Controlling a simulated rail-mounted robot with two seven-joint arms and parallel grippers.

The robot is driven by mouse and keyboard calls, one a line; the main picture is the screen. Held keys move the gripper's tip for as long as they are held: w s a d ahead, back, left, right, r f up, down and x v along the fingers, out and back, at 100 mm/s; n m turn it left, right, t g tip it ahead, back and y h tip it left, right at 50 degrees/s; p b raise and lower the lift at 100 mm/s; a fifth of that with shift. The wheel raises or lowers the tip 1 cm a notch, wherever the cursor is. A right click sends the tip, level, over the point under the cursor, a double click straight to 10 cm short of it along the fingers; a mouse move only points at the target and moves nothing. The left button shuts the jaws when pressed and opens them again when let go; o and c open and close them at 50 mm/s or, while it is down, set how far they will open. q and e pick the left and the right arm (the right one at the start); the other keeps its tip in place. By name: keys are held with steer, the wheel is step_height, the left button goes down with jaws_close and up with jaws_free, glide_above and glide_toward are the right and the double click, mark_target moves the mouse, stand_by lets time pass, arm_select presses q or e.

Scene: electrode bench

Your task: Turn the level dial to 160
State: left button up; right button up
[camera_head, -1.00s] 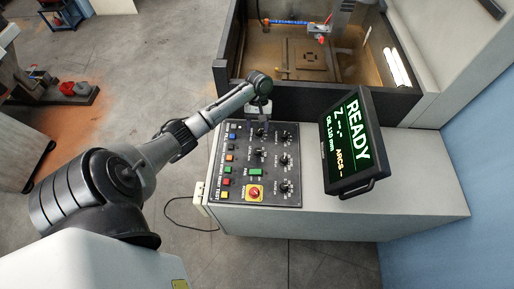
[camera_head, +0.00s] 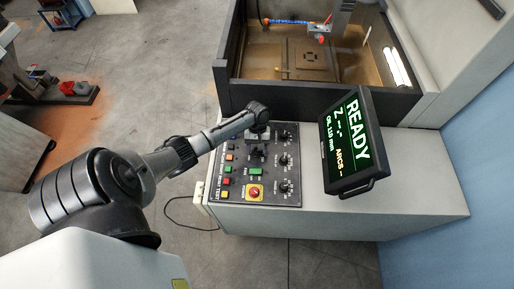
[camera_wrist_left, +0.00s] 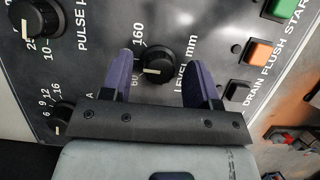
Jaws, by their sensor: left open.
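The level dial (camera_wrist_left: 156,65) is a round black knob with a white mark, on the dark panel in the left wrist view. Its scale reads 160 above and 60 below, beside the words LEVEL mm. The mark points left, between those two numbers. My left gripper (camera_wrist_left: 158,60) is open, with one purple-padded finger on each side of the dial. Gaps show between fingers and knob, so it is around the dial without visible grip. In the head view my left gripper (camera_head: 258,142) hangs over the control panel (camera_head: 270,190) and mostly hides the dial. My right gripper is not in view.
A tilted screen (camera_head: 351,140) reads READY and Oil 110 mm. A red emergency button (camera_head: 255,191) sits at the panel's front. Other knobs (camera_wrist_left: 40,22) and buttons (camera_wrist_left: 260,52) lie close around the level dial. The tank's dark wall (camera_head: 300,100) stands just behind.

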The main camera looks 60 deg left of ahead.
arm_select(q)
steer(key=c, duration=0.9)
steer(key=shift+r+m+g+y+p, duration=0.15)
steer(key=shift+m+g+p, duration=0.15)
steer(key=shift+m+p, duration=0.45)
steer(key=shift+r+m+g+y+p, duration=0.15)
steer(key=shift+m+g+p, duration=0.15)
steer(key=shift+m+p, duration=0.4)
steer(key=m, duration=0.2)
steer(key=m+y+p, duration=0.1)
steer(key=m, duration=0.1)
steer(key=shift+w+d+f+g, duration=0.1)
steer(key=shift+f+g, duration=0.1)
steer(key=shift+g, duration=0.2)
steer(key=shift+m+y+p, duration=0.5)
steer(key=shift+m+p, duration=0.15)
steer(key=shift+m, duration=0.3)
steer(key=shift+f, duration=0.1)
steer(key=o, duration=0.9)
